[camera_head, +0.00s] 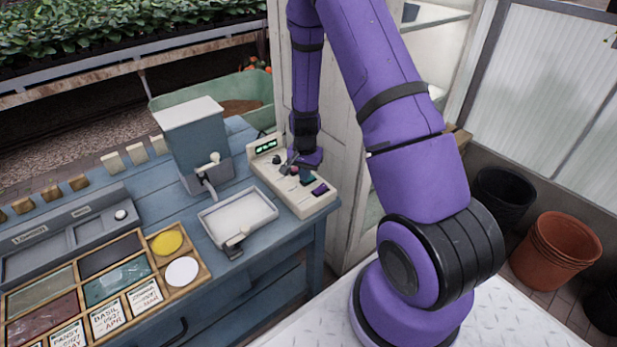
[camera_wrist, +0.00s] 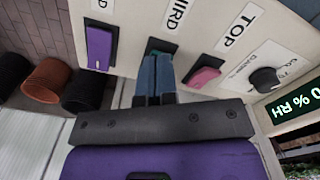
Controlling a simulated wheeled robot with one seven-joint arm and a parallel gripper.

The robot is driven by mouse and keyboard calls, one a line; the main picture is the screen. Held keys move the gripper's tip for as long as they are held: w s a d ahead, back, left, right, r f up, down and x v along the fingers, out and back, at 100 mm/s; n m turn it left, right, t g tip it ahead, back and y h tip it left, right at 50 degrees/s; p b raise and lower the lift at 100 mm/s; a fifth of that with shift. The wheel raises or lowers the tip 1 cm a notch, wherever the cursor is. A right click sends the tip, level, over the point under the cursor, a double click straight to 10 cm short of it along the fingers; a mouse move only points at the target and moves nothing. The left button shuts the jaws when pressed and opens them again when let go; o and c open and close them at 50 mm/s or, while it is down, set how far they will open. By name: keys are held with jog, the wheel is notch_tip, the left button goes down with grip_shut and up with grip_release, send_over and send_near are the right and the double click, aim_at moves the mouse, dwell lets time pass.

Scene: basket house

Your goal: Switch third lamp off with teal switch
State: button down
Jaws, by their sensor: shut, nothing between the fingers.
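The cream control panel (camera_head: 270,180) stands on the blue bench. In the wrist view the teal switch (camera_wrist: 158,45) sits in a black slot below a label reading "THIRD", partly hidden by my fingers. A purple switch (camera_wrist: 99,47) lies to its left and a pink switch (camera_wrist: 204,77) to its right, by the label "TOP". My gripper (camera_wrist: 157,58) is shut and empty, its fingertips at the teal switch; I cannot tell whether they touch it. The head view also shows the teal switch (camera_head: 308,179) beside my gripper (camera_head: 289,167). No lamp is recognizable.
A black knob (camera_wrist: 265,80) and a green-lit display (camera_wrist: 295,107) are on the same panel. In the head view, a white tray (camera_head: 238,213) and a blue-grey box dispenser (camera_head: 194,140) stand left of the panel. Pots (camera_head: 556,250) stand on the floor at right.

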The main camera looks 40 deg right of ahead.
jog(key=shift+f, duration=0.2)
jog(key=shift+r, duration=3.5)
